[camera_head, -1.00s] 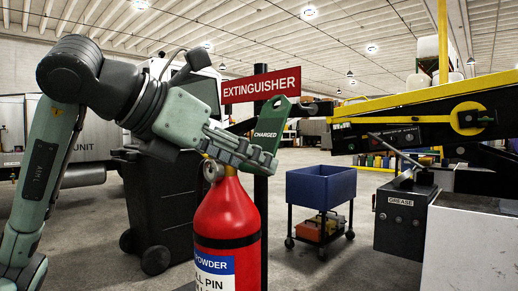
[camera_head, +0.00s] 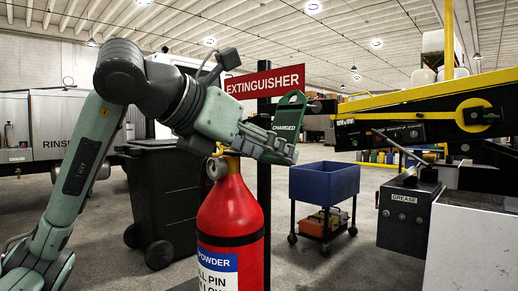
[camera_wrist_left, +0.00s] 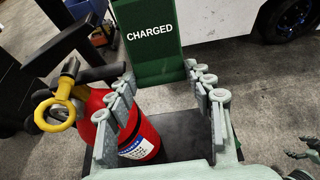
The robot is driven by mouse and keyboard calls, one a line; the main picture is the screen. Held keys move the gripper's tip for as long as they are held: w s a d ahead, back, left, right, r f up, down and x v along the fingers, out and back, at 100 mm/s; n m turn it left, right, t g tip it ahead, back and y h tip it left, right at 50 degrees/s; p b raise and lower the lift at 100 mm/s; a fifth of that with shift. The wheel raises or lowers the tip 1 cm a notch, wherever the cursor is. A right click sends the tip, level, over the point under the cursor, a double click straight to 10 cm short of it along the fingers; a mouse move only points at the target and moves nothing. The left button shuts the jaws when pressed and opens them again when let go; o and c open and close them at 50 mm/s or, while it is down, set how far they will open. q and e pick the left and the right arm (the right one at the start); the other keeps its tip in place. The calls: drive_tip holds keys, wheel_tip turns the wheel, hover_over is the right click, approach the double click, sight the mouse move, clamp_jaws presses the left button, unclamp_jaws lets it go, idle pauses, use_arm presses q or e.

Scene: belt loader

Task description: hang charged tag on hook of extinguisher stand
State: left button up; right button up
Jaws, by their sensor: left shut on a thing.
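The green charged tag (camera_head: 288,124), with white CHARGED lettering and an opening in its upper part, is held upright by my left gripper (camera_head: 284,153). In the left wrist view the tag (camera_wrist_left: 150,40) stands at the fingertips of my left gripper (camera_wrist_left: 160,80). The extinguisher stand has a black post (camera_head: 264,185) and a red EXTINGUISHER sign (camera_head: 265,80). A dark bar with a round end (camera_head: 315,106) shows right of the tag's top; I cannot tell whether it is the hook. Grey-green parts at the wrist view's lower right may be my right gripper, unclear.
A black wheeled bin (camera_head: 170,200) is at left, a blue cart (camera_head: 325,183) behind at right. The yellow-and-black belt loader (camera_head: 430,103) and a grey GREASE box (camera_head: 404,215) fill the right.

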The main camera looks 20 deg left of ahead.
use_arm(q)
drive_tip(key=shift+w+d+f+p, duration=0.15)
drive_tip(key=shift+w+d, duration=0.15)
drive_tip(key=shift+w, duration=0.45)
drive_tip(key=shift+w+d+r+p, duration=0.15)
drive_tip(key=shift+w+d, duration=0.15)
drive_tip(key=shift+w, duration=0.45)
drive_tip(key=shift+x, duration=1.15)
use_arm(e)
drive_tip(key=shift+a+f, duration=0.1)
drive_tip(key=shift+f, duration=0.05)
use_arm(q)
drive_tip(key=o, duration=1.2)
drive_tip(key=shift+c, duration=0.2)
use_arm(e)
drive_tip(key=shift+w, duration=0.25)
